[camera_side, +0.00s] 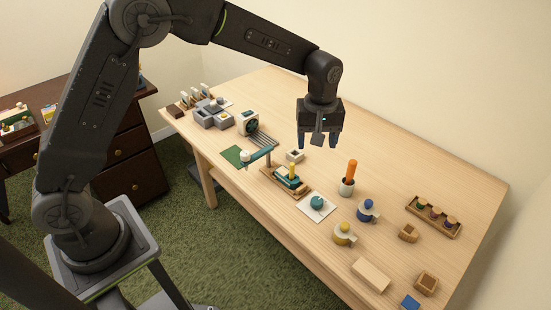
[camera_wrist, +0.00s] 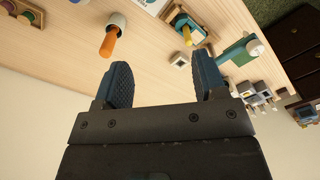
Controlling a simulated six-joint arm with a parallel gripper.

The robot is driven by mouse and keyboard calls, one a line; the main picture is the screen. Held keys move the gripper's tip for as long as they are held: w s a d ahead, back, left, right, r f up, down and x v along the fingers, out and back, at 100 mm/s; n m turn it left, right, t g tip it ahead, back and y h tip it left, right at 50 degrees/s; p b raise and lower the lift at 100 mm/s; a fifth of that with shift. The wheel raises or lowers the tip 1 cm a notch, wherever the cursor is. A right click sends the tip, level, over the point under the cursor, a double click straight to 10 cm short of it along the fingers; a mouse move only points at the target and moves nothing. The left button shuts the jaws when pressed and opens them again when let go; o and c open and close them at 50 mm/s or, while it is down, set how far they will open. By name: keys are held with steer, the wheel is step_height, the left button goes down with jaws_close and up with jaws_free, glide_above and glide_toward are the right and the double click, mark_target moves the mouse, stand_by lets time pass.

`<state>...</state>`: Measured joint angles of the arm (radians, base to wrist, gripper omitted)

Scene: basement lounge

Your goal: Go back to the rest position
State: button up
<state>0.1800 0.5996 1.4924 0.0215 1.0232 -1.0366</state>
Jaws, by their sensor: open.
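My gripper (camera_side: 319,137) hangs above the back part of the wooden table (camera_side: 455,185), jaws pointing down. In the wrist view its two dark fingers (camera_wrist: 163,85) stand apart with nothing between them. The orange stick also shows in the wrist view (camera_wrist: 108,42), beyond the left finger. The gripper appears clear of the table and touches nothing.
A wall lies behind. The table's back right is clear.

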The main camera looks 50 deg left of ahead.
steer(key=s+a+r+m+t, duration=0.2)
steer(key=s+a+r+m, duration=0.25)
steer(key=s+r, duration=0.8)
steer(key=s+a+m+t, duration=0.1)
steer(key=s+a+m, duration=0.1)
steer(key=s, duration=0.5)
steer(key=s+a+m+t, duration=0.2)
steer(key=s+m, duration=0.1)
steer(key=s, duration=0.5)
steer(key=shift+s+r, duration=0.25)
steer(key=shift+r, duration=0.05)
